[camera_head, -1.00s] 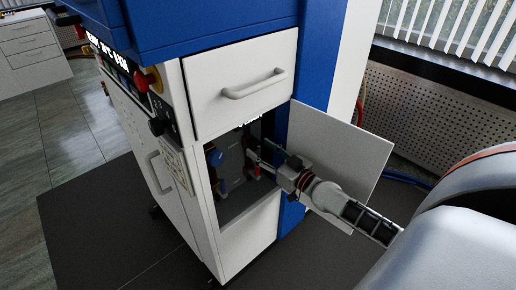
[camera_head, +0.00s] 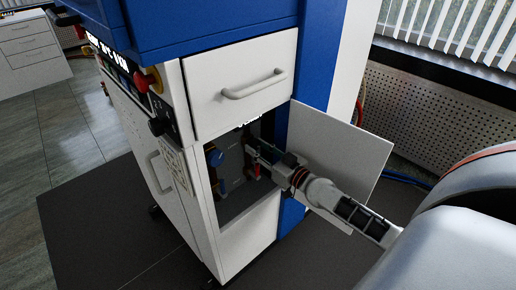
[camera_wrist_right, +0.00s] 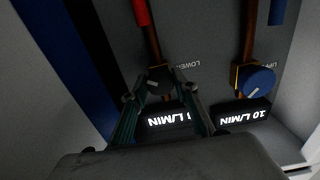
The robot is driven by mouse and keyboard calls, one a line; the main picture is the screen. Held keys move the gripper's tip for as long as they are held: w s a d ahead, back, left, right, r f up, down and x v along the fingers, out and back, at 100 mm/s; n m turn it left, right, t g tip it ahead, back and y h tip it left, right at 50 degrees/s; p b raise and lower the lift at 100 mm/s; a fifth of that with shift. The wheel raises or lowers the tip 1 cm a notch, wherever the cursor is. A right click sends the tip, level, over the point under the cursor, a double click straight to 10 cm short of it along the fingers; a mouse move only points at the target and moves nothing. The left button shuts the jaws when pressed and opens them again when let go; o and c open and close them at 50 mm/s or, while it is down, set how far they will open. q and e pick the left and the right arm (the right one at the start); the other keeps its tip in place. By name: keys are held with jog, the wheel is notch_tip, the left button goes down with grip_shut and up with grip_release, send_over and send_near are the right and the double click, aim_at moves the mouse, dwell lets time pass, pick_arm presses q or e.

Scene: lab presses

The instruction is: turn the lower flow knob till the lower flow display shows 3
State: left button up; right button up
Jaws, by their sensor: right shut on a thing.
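The lower flow knob (camera_wrist_right: 156,82) is dark with a pale pointer mark, below a pipe in the right wrist view, near the word LOWER. My right gripper (camera_wrist_right: 160,95) is shut on this knob, a finger on each side. In the head view my right gripper (camera_head: 257,155) reaches into the open compartment. The lower flow display (camera_wrist_right: 165,119) is lit and shows L/MIN upside down; a finger covers most of its digit, so I cannot read it. My left gripper is not in view.
The blue upper knob (camera_wrist_right: 257,80) sits beside the lower one, with the upper display (camera_wrist_right: 242,115) reading 10 L/MIN. An open white door (camera_head: 345,150) stands right of the compartment. A drawer (camera_head: 240,80) is above it.

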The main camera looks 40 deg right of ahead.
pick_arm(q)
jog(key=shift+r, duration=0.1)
pick_arm(e)
jog(key=shift+r+m, duration=0.1)
jog(key=shift+m, duration=0.6)
jog(key=m+p, duration=0.1)
jog(key=m, duration=0.1)
jog(key=shift+r+m, duration=0.1)
jog(key=shift+m, duration=0.2)
jog(key=m, duration=0.2)
jog(key=shift+a+m+p, duration=0.1)
jog(key=shift+m+p, duration=0.2)
jog(key=shift+p, duration=0.05)
jog(key=m, duration=0.3)
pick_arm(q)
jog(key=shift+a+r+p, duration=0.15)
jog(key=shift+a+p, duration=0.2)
pick_arm(e)
jog(key=shift+m, duration=0.9)
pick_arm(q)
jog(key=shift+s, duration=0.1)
